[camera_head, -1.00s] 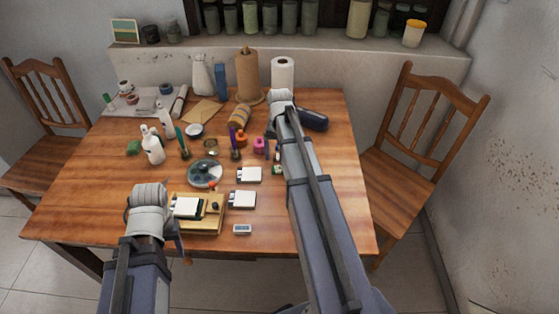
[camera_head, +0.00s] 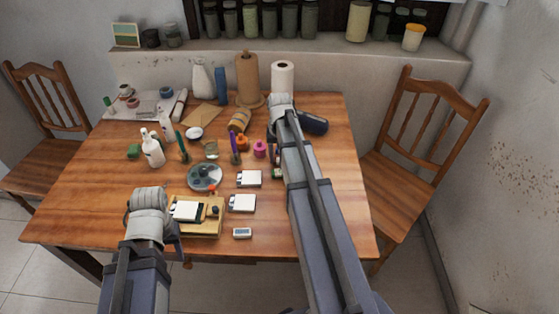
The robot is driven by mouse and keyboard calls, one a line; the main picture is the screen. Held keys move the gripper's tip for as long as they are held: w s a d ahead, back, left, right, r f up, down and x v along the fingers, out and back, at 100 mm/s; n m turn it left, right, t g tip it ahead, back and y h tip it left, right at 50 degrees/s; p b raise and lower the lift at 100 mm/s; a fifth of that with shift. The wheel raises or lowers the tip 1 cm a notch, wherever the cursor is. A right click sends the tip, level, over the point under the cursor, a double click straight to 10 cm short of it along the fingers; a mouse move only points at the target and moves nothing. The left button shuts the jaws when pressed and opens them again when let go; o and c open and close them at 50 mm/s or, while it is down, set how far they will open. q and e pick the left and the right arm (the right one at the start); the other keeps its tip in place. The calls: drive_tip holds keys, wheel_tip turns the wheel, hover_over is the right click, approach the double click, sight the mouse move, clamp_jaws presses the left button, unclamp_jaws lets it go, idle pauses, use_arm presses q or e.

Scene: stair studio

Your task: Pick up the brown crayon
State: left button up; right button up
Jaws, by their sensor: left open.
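I cannot make out the brown crayon with certainty in the head view; it may be hidden or too small to tell. My left gripper (camera_head: 172,236) is open at the near left edge of the table (camera_head: 90,213), beside a wooden tray (camera_head: 205,229). Its wrist hides much of the jaws. The tray holds a white block-like thing (camera_head: 186,211). My right arm reaches over the right half of the table, and its gripper (camera_head: 275,128) is mostly hidden behind its own wrist, so its jaws are unclear.
White bottles (camera_head: 153,151), small coloured pots, a round grey dish (camera_head: 204,176) and two white blocks crowd the middle. A dark blue rounded thing (camera_head: 314,123) lies beside my right wrist. Paper rolls stand at the back. Bare wood shows at the right and front left. Chairs flank the table.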

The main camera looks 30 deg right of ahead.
wheel_tip(320, 180, up, 10)
drive_tip(key=p, duration=1)
drive_tip(key=o, duration=0.7)
drive_tip(key=c, duration=0.6)
